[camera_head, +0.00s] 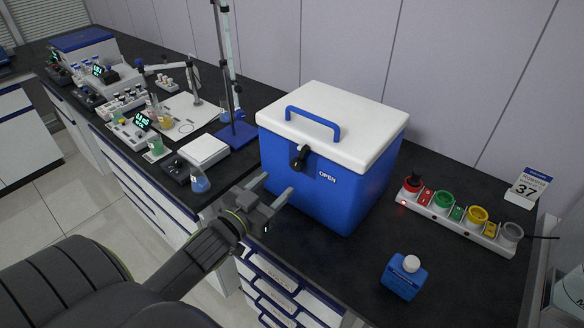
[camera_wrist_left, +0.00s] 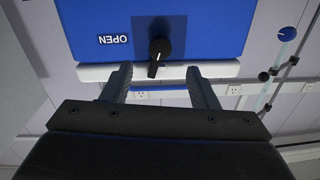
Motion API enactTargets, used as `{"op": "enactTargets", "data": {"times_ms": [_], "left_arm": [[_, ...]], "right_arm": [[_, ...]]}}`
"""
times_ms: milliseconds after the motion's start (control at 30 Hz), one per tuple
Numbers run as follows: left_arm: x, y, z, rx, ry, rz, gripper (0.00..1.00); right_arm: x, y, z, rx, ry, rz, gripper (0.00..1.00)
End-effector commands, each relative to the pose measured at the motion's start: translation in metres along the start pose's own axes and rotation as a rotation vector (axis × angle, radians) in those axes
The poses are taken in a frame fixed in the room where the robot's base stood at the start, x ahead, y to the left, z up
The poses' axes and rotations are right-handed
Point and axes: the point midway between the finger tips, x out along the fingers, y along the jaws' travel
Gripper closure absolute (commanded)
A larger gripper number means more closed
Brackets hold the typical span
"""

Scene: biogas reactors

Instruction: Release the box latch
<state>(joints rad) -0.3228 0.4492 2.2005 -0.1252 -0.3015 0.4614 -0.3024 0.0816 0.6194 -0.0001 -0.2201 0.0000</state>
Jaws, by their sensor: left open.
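A blue box (camera_head: 326,190) with a white lid (camera_head: 345,112) and a blue handle (camera_head: 313,121) stands on the dark bench. Its black latch (camera_head: 299,158) is on the front face, near the lid edge, beside the label "OPEN" (camera_head: 327,176). My left gripper (camera_head: 275,189) is open and empty, in front of the box and below the latch in the head view. In the left wrist view the picture is upside down; the latch (camera_wrist_left: 159,52) shows between and beyond the fingertips (camera_wrist_left: 158,76), apart from them. My right gripper is not in view.
A blue bottle with a white cap (camera_head: 404,277) stands on the bench at the right front. Scales, flasks and a stand (camera_head: 236,132) crowd the bench on the left.

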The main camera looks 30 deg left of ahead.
Motion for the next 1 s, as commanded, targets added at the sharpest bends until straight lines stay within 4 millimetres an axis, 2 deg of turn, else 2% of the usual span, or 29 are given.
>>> {"op": "enactTargets", "data": {"times_ms": [200, 400, 600, 833, 867, 1000], "left_arm": [[0.041, 0.0, -0.002, -0.002, 0.001, -0.001, 0.46], [0.067, 0.0, -0.001, -0.001, 0.0, -0.001, 0.46], [0.076, 0.0, 0.0, 0.001, -0.001, 0.0, 0.46], [0.077, 0.0, 0.0, 0.001, -0.001, 0.0, 0.46], [0.077, 0.0, 0.0, 0.001, -0.001, 0.0, 0.47], [0.077, 0.0, 0.0, 0.0, -0.001, 0.0, 0.66]], "right_arm": [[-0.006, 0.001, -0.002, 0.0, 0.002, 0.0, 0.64], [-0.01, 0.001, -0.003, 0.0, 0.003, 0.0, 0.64], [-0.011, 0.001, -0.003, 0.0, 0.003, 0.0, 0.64], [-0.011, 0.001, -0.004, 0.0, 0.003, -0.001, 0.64], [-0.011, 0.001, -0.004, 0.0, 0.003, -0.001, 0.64], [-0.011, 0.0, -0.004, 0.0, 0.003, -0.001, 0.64]]}}
